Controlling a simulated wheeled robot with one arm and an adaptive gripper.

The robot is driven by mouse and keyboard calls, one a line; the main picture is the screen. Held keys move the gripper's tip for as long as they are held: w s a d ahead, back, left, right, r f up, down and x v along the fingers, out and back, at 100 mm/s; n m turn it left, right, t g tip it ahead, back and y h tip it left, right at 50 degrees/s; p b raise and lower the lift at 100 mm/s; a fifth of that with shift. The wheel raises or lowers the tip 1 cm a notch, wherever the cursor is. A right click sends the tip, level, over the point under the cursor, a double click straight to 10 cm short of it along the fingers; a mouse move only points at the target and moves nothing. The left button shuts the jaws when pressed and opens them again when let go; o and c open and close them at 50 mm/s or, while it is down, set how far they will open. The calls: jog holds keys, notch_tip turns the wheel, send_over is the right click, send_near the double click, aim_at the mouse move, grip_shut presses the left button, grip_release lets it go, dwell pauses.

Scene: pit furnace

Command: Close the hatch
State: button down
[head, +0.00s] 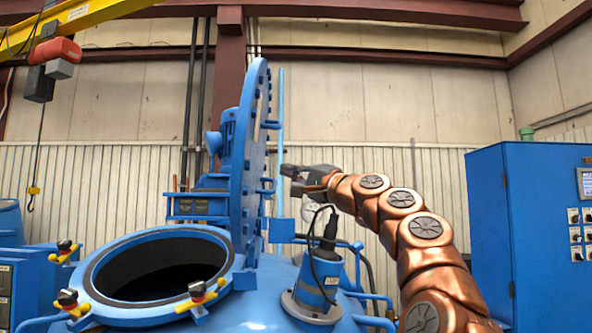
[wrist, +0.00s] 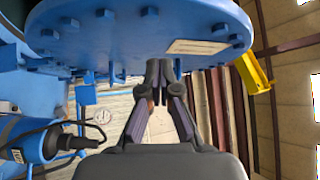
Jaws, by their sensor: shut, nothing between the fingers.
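The hatch (head: 247,165) is a thick round blue lid with bolts around its rim. It stands upright, swung open on the right side of the furnace mouth. The round opening (head: 165,268) is uncovered and dark inside, with a blue rim. My gripper (head: 286,171) is shut and empty, just right of the hatch's outer face, with its fingertips pointing left towards it. In the wrist view the hatch's bolted face (wrist: 110,40) fills the top, and my fingertips (wrist: 160,68) are close under it. I cannot tell whether they touch it.
Clamps with yellow handles (head: 196,292) sit around the opening's rim. A blue cylinder with a black cable (head: 318,275) stands below my arm. A blue control cabinet (head: 530,235) is at the right. A red and grey hoist (head: 55,60) hangs at the upper left.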

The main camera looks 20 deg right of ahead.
aim_at(246, 158)
jog(key=shift+w+a+r+p, duration=0.5)
jog(key=shift+w+a+p, duration=0.1)
jog(key=shift+w+a, duration=0.5)
jog(key=shift+w+a+r+p, duration=0.45)
jog(key=shift+w+a+p, duration=0.15)
jog(key=shift+w+a, duration=0.5)
jog(key=shift+w+a+r+p, duration=0.5)
jog(key=shift+w+a+p, duration=0.1)
jog(key=shift+w+a, duration=0.5)
jog(key=shift+a, duration=0.1)
